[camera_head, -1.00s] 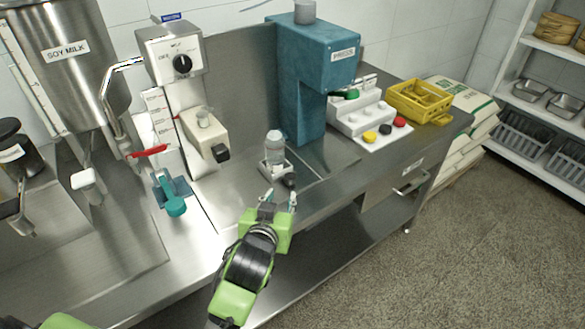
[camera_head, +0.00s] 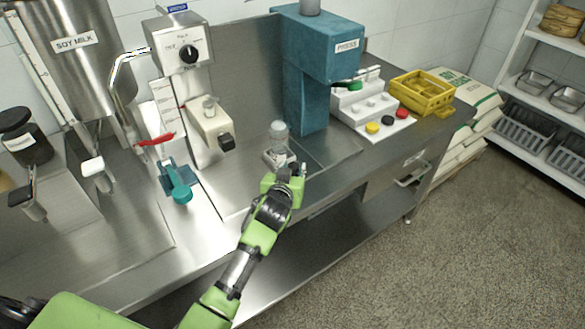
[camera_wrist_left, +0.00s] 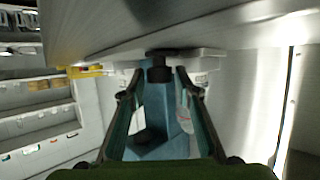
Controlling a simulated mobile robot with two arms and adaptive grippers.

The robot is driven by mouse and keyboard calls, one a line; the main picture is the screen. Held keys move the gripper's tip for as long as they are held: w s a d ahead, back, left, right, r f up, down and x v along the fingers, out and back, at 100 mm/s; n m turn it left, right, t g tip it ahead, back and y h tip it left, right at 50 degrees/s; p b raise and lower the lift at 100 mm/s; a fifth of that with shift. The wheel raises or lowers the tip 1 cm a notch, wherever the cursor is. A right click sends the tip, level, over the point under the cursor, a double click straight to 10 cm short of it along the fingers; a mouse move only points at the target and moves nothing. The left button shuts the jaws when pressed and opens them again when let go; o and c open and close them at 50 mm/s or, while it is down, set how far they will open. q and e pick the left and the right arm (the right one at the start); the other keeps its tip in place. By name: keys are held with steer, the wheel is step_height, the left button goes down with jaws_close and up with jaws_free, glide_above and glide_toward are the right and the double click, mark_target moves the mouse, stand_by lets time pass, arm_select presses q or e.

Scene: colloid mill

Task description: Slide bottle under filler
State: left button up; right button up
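A clear bottle (camera_head: 279,138) stands upright on a small light slide plate (camera_head: 268,160) on the steel counter, left of the blue press. A black knob at the front of the slide shows in the left wrist view (camera_wrist_left: 158,70). The white filler machine (camera_head: 188,95) with a dial and a projecting head (camera_head: 213,122) stands to the left of the bottle. My left gripper (camera_head: 295,170) is at the front of the slide. In the wrist view its fingers are apart, with the knob between or just beyond their tips; contact cannot be told. My right gripper is out of view.
The blue press (camera_head: 318,65) stands right behind the bottle. A button panel (camera_head: 369,105) and a yellow crate (camera_head: 421,93) are farther right. A teal-handled device (camera_head: 178,184) and the soy milk tank (camera_head: 75,70) are at left. Counter between filler and bottle looks clear.

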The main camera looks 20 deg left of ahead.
arm_select(q)
steer(key=shift+w, duration=0.1)
jaws_close()
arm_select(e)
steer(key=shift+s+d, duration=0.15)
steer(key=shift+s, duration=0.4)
arm_select(q)
steer(key=shift+a, duration=0.1)
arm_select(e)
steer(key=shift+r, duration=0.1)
